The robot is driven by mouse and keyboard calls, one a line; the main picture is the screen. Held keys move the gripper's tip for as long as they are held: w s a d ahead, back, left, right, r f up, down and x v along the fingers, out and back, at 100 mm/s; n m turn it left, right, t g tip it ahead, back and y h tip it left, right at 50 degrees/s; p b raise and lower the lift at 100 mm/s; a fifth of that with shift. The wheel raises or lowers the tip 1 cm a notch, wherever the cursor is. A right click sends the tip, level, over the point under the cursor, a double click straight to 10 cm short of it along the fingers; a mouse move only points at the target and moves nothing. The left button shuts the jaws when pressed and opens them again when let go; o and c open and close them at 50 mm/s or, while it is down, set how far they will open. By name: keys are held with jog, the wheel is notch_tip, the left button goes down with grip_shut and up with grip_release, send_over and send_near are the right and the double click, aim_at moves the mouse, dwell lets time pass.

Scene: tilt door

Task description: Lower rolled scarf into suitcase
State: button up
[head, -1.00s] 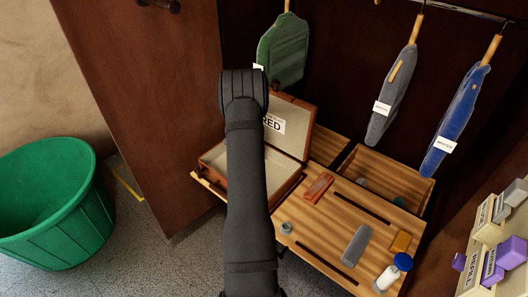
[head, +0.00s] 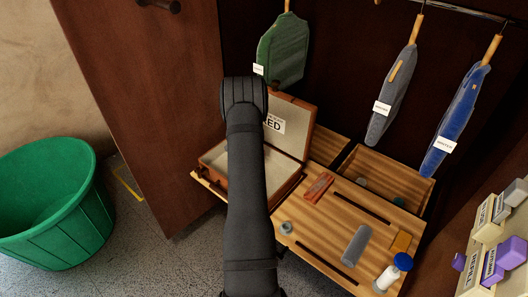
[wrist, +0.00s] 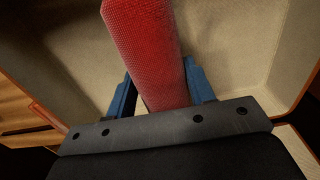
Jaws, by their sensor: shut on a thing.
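In the wrist view a red rolled scarf (wrist: 148,45) with a woven surface sits between the blue fingers of my gripper (wrist: 158,90). The gripper is shut on it. The open suitcase (head: 291,177) is brown with a cream lining, its lid raised and a partly hidden label (head: 274,123) on the lid. The cream lining (wrist: 240,45) fills the background of the wrist view, so the scarf is over or inside the suitcase; its exact height above the floor cannot be told. In the head view my arm hides the gripper, the scarf and part of the suitcase.
The wooden surface (head: 325,232) right of the suitcase holds a red block (head: 318,187), a grey block (head: 355,245) and a blue-capped bottle (head: 393,272). A sunken compartment (head: 385,180) lies behind. Hanging garments (head: 283,50) are above. A green bin (head: 50,205) stands left.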

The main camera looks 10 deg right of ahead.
jog(key=shift+f, duration=2.5)
dwell(1.1)
jog(key=o, duration=1.1)
jog(key=shift+r, duration=0.1)
notch_tip(320, 180, up, 17)
jog(key=shift+r, duration=0.15)
notch_tip(320, 180, down, 18)
jog(key=shift+r, duration=0.3)
